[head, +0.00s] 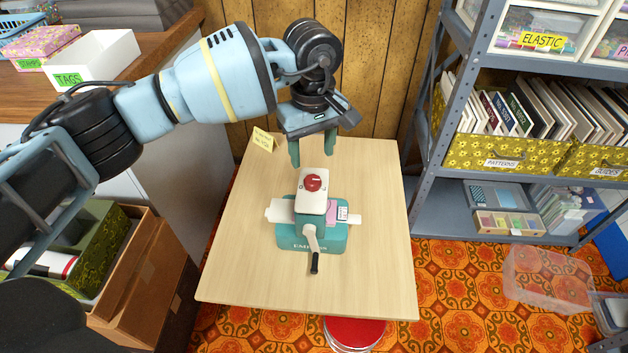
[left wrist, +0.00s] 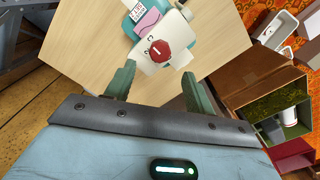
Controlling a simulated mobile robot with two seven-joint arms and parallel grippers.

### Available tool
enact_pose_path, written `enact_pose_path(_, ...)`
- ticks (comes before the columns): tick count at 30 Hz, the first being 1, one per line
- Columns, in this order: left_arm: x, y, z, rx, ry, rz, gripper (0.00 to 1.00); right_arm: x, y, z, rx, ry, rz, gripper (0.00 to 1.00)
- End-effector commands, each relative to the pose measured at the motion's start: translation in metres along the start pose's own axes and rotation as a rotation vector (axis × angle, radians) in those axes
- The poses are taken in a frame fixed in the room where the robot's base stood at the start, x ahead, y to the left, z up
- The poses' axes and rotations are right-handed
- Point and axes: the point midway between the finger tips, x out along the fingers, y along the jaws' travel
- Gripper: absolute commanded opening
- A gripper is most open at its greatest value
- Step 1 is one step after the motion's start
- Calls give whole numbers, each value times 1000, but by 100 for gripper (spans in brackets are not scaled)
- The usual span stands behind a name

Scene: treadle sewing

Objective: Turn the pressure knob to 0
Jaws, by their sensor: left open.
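The red pressure knob (head: 314,182) sits on top of the white head of a teal machine (head: 289,237) that stands on the light wooden table. A pale bar shows on the knob, but I cannot read its setting. The knob also shows in the left wrist view (left wrist: 159,50), beyond the fingertips. My left gripper (head: 312,160) is open and empty, behind and above the knob, apart from it. Its two green fingers also show in the left wrist view (left wrist: 157,84). My right gripper is not in view.
The wooden table (head: 243,270) is mostly bare around the machine. A crank with a black handle (head: 315,263) juts toward the front. A yellow note (head: 263,139) stands at the back left. A grey metal shelf (head: 425,190) is at the right.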

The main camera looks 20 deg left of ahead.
Motion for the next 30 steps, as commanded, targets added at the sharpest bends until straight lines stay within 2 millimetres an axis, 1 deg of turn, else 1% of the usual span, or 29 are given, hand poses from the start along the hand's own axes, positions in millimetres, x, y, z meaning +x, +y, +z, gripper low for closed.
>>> enact_pose_path(4, -1, 0, -1, 0, 3, -1, 54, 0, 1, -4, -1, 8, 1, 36)
enact_pose_path(8, 4, 0, 0, 0, 1, -1, 54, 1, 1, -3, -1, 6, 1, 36)
enact_pose_path(11, 12, 0, 0, 0, -1, -2, 54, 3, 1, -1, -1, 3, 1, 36)
enact_pose_path(14, 25, 0, 0, 0, -2, -3, 54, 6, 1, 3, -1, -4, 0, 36)
enact_pose_path(22, 66, 0, 0, 0, -3, -3, 54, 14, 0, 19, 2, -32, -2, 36)
enact_pose_path(25, 75, 0, 0, 0, -1, 0, 54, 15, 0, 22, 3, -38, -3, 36)
enact_pose_path(30, 78, 0, 0, 0, 0, 1, 54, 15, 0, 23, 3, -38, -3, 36)
